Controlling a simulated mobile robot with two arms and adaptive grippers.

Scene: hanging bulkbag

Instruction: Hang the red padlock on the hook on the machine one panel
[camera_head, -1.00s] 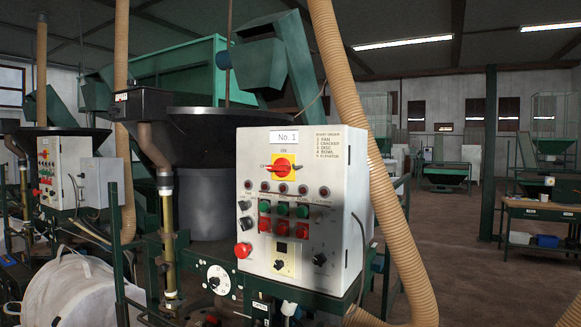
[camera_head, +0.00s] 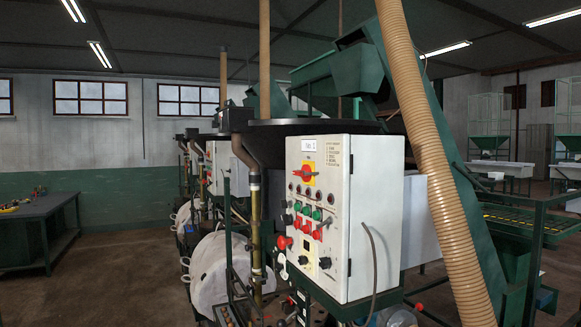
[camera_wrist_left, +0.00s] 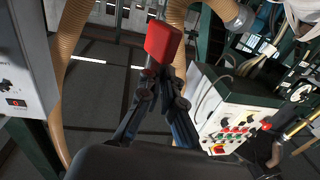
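The machine one control panel (camera_head: 318,220) is a pale grey box marked No. 1 in the head view. It has a red and yellow switch and rows of red and green buttons. I cannot make out a hook on it. In the left wrist view, my left gripper (camera_wrist_left: 163,78) is shut on the red padlock (camera_wrist_left: 163,42), which sticks out past the fingertips. The padlock's shackle is not clearly visible. The padlock appears clear of any panel. Neither gripper shows in the head view, and my right gripper shows in neither view.
A tan hose (camera_head: 432,150) hangs just right of the panel. A dark workbench (camera_head: 40,230) is at the far left, with open floor between. Another panel with buttons (camera_wrist_left: 232,112) shows in the wrist view.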

